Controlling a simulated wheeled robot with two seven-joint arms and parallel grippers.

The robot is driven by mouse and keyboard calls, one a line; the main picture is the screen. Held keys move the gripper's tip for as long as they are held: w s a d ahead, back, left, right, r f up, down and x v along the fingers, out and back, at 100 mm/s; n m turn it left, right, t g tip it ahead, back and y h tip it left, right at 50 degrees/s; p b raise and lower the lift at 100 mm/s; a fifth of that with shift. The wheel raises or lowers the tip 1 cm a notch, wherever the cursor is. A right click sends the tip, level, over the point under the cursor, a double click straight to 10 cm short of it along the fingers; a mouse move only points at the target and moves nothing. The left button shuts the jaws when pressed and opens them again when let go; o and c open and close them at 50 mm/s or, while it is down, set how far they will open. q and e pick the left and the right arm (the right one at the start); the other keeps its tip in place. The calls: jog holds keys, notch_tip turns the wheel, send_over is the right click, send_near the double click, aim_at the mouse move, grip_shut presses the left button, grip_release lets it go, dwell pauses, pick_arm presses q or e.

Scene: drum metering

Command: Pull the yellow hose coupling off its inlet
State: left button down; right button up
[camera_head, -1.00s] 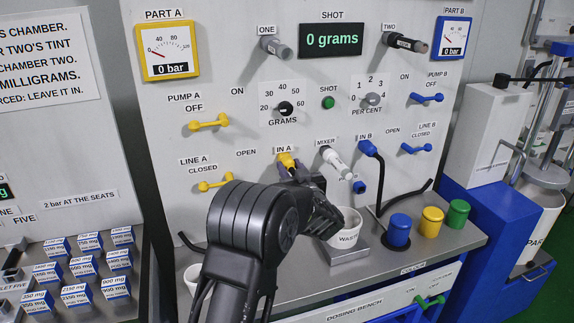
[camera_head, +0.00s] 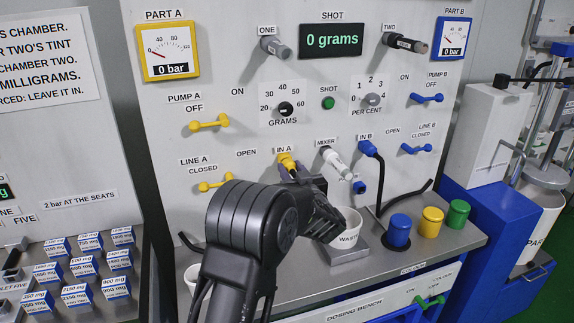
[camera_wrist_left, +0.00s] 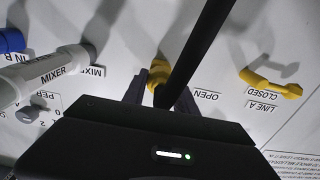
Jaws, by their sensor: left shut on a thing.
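The yellow hose coupling (camera_head: 286,161) is on the panel at the IN A label, partly hidden by my left gripper in the head view. It also shows in the left wrist view (camera_wrist_left: 161,82), between the fingers. My left gripper (camera_head: 294,172) is shut on the coupling, close to the panel. In the left wrist view its fingers (camera_wrist_left: 157,88) lie on both sides of the yellow part. A black hose (camera_wrist_left: 197,50) runs across that view to the coupling. Whether the coupling is fully seated on its inlet cannot be told. My right gripper is not in view.
The white mixer nozzle (camera_head: 336,162) is just right of my gripper. The IN B coupling (camera_head: 368,148) stands further right. The yellow line A handle (camera_head: 215,184) is to the left. A waste cup (camera_head: 348,226) is below, near my wrist.

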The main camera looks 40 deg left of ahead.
aim_at(292, 171)
pick_arm(q)
jog(key=shift+p+v, duration=0.35)
jog(key=shift+v, duration=2.25)
jog(key=shift+p+v, duration=0.3)
jog(key=shift+v, duration=1.7)
jog(key=shift+d, duration=0.15)
